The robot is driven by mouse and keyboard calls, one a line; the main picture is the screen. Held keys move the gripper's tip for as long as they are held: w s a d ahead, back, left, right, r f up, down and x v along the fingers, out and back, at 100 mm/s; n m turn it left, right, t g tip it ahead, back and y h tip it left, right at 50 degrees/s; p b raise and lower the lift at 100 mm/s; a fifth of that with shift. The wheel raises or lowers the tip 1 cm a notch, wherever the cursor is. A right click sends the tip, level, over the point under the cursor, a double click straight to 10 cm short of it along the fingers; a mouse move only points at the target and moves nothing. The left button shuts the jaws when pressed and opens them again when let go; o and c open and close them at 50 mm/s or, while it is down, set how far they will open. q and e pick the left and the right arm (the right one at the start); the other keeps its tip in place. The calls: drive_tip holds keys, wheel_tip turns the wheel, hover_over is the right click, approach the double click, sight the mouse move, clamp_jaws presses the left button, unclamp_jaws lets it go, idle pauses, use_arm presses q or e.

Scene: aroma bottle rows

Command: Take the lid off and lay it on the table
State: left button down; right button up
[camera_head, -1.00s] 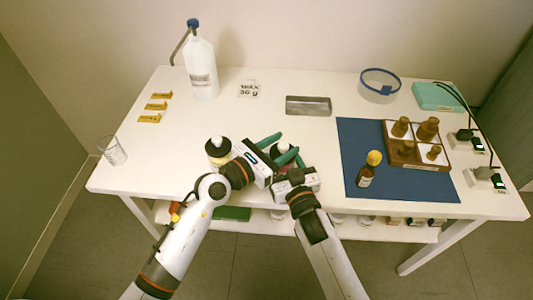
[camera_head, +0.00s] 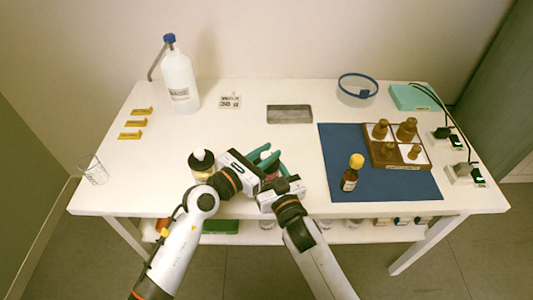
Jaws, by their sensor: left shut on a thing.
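My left gripper (camera_head: 266,155), with green fingers, is shut at the front middle of the table (camera_head: 250,130). What it holds is mostly hidden by the fingers and my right gripper; a small pale and reddish part (camera_head: 270,168) shows between them. I cannot make out the lid or whether it is apart from its container. My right gripper (camera_head: 277,180) is close beside the left one, on the near side; its fingers are hidden.
A blue mat (camera_head: 335,140) carries an amber bottle (camera_head: 352,173) and a wooden rack (camera_head: 385,163) with brown bottles. A metal tray (camera_head: 289,114), a large white bottle (camera_head: 180,85) and a glass beaker (camera_head: 93,170) stand around. The table middle and left are mostly clear.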

sight(266, 155)
use_arm(q)
drive_tip(key=shift+r, duration=0.15)
idle(0.4)
drive_tip(key=shift+r, duration=1)
drive_tip(key=shift+r, duration=2)
use_arm(e)
drive_tip(key=o, duration=1.5)
use_arm(q)
drive_tip(key=shift+f, duration=0.15)
use_arm(e)
drive_tip(key=v, duration=1.2)
drive_tip(key=shift+d+f, duration=0.1)
